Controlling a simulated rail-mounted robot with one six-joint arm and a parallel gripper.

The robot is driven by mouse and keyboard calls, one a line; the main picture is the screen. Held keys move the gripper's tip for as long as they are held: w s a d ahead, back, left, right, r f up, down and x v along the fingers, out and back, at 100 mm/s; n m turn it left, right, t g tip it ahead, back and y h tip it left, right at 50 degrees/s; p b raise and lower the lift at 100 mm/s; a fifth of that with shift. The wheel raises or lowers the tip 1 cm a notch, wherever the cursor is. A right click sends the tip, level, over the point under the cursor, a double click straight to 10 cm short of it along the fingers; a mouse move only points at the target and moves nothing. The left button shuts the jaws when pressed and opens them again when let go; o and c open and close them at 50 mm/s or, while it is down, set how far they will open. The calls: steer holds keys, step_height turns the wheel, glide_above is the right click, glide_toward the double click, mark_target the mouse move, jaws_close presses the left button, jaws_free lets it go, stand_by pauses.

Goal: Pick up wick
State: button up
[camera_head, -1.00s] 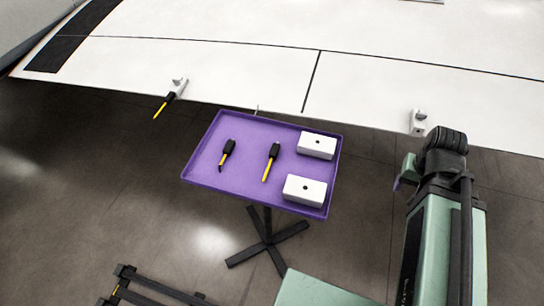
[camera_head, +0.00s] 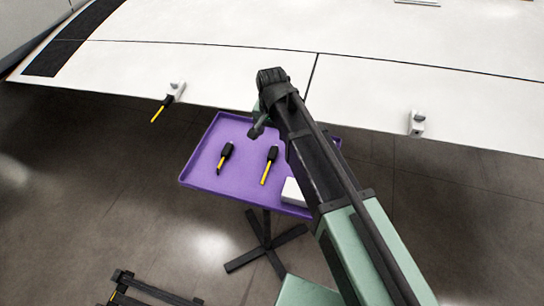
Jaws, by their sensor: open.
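Two wicks lie on the purple tray (camera_head: 199,170). The left wick (camera_head: 225,157) has a black body, a short yellow part and a dark tip. The right wick (camera_head: 269,166) has a black top and a longer yellow rod. Another black and yellow wick (camera_head: 162,107) sits in a white mount (camera_head: 178,91) on the wing edge at left. My gripper (camera_head: 257,130) is open, above the tray's far edge, up from the right wick and apart from it. It is small and dark, and my arm partly hides it.
A white box (camera_head: 292,193) on the tray is partly hidden by my arm; the other box is hidden. A second white mount (camera_head: 416,123) on the wing edge (camera_head: 460,100) holds no wick. The tray stands on a dark stand (camera_head: 268,240).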

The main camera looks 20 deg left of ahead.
mark_target(272, 154)
step_height(272, 154, down, 11)
steer(key=b, duration=1)
steer(key=shift+f+b, duration=0.1)
steer(key=shift+b, duration=0.2)
steer(key=shift+r, duration=0.25)
jaws_close()
